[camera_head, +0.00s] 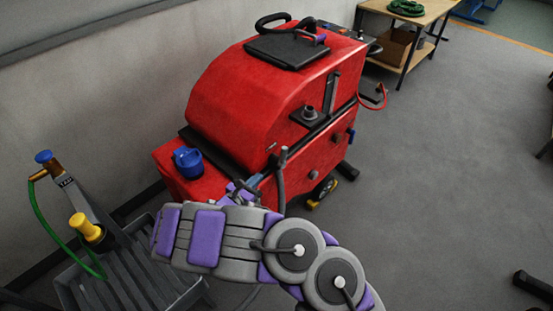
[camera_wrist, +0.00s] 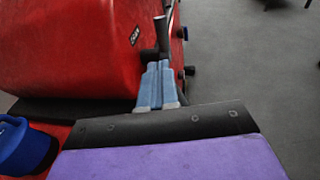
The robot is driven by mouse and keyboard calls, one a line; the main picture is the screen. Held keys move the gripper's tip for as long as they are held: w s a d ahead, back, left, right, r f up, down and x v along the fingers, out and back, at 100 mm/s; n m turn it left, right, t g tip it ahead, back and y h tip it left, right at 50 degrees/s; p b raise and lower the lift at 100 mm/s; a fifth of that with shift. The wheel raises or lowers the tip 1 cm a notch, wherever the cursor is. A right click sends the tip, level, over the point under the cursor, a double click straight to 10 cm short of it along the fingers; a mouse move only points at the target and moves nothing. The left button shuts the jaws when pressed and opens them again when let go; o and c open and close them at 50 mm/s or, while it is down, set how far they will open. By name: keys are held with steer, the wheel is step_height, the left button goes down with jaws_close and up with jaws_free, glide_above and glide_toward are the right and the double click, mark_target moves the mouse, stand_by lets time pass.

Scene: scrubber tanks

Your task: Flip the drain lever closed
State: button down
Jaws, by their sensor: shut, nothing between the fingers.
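The red scrubber machine (camera_head: 250,110) stands against the wall in the head view, and its red body (camera_wrist: 75,50) fills the upper left of the wrist view. My gripper (camera_head: 258,179) is beside the machine's lower front corner. In the wrist view its two blue fingers (camera_wrist: 157,85) are together with nothing between them. A dark upright handle-like part (camera_wrist: 161,36) stands just beyond the fingertips; I cannot tell whether they touch it. It seems to be the grey upright part (camera_head: 281,175) in the head view. I cannot tell for sure whether this is the drain lever.
A blue cap (camera_head: 187,161) sits on the machine's front ledge, left of my gripper. A grated floor basin (camera_head: 130,285) with a blue-topped tap (camera_head: 44,157) and green hose is at lower left. A wooden table (camera_head: 420,15) stands behind. The floor at right is mostly clear.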

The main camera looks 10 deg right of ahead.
mark_target(282, 154)
steer(key=b+x, duration=0.3)
steer(key=x, duration=1.1)
steer(key=shift+d+b, duration=0.1)
steer(key=shift+b, duration=0.2)
steer(key=shift+r, duration=0.15)
